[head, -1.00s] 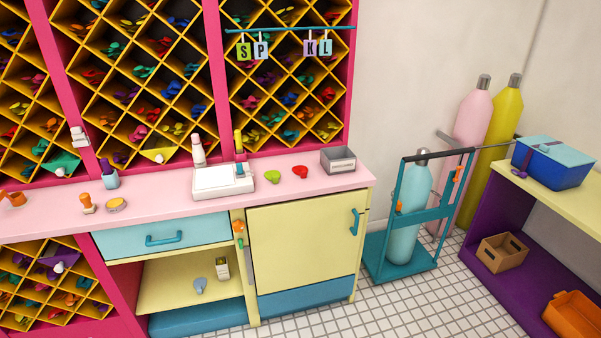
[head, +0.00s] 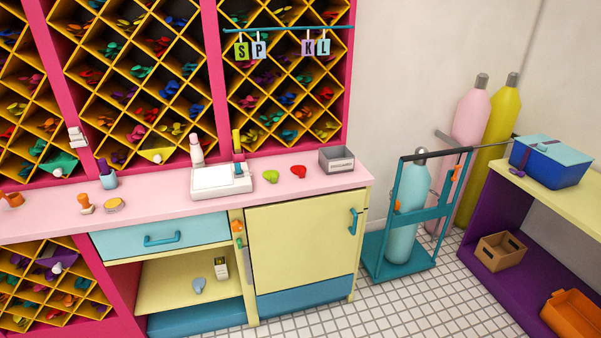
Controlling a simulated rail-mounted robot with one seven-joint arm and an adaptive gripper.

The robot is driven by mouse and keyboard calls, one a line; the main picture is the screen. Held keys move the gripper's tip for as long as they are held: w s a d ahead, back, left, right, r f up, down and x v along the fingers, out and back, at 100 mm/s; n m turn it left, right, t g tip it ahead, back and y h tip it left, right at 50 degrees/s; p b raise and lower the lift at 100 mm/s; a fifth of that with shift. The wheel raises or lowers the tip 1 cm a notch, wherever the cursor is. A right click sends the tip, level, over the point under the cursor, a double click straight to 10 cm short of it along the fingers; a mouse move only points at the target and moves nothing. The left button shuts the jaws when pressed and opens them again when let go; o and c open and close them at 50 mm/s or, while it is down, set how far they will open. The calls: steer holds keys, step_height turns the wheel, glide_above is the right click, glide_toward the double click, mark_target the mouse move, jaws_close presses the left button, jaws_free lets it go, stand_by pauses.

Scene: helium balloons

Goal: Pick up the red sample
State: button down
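A small red sample (head: 298,171), shaped like a deflated balloon, lies on the pink counter (head: 150,209) in the head view. It lies between a similar green sample (head: 271,176) on its left and a grey open box (head: 337,160) on its right, apart from both. My gripper is not in the head view, so its place and state are hidden.
A white device (head: 221,181) and small bottles stand left of the samples. Pigeonhole shelves (head: 130,90) with many balloons rise behind the counter. Letter tags hang from a teal rail (head: 290,29). A teal trolley (head: 408,215) with a gas cylinder stands right of the cabinet.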

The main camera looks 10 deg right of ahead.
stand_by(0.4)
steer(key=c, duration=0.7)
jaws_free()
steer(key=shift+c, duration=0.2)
